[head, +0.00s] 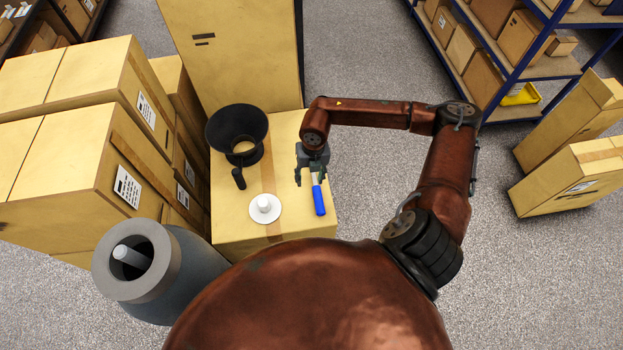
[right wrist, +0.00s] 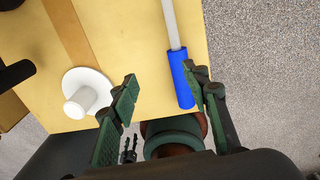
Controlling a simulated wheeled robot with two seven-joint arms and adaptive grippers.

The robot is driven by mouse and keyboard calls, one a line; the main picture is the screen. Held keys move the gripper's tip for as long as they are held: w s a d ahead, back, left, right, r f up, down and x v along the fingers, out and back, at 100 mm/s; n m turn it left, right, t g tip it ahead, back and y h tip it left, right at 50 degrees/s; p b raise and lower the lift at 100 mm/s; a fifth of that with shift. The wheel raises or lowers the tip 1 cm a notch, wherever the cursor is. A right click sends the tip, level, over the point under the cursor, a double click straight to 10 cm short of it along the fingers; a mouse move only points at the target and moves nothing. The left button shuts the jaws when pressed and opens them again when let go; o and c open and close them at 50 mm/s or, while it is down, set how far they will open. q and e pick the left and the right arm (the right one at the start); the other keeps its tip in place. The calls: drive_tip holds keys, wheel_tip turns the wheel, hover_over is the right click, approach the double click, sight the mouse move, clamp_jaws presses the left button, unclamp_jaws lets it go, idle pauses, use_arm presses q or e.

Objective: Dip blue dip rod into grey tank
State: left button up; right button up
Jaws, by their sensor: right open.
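The blue dip rod lies on a cardboard box, with its blue handle (head: 318,201) toward me and its pale shaft pointing away. In the right wrist view, the handle (right wrist: 181,79) is close to the right-hand finger, and the shaft (right wrist: 171,22) runs to the top edge. My right gripper (head: 312,177) is open above the rod, covering part of the shaft in the head view.
A white disc with a knob (head: 265,209) and a black funnel-like holder (head: 238,125) stand on the same box (head: 230,228), left of the rod. Stacked cartons (head: 70,165) crowd the left. A tall carton (head: 232,55) stands behind. Shelving (head: 545,68) is at the far right.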

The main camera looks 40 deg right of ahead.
sight(316, 186)
drive_tip(key=shift+d+h, duration=0.3)
drive_tip(key=shift+d, duration=0.7)
drive_tip(key=shift+d+f, duration=0.25)
drive_tip(key=shift+s+f+p, duration=0.15)
drive_tip(key=shift+f+p, duration=0.05)
drive_tip(key=shift+f, duration=1.6)
drive_tip(key=shift+s+f+p, duration=0.1)
drive_tip(key=shift+f+p, duration=0.05)
drive_tip(key=shift+f, duration=1.6)
clamp_jaws()
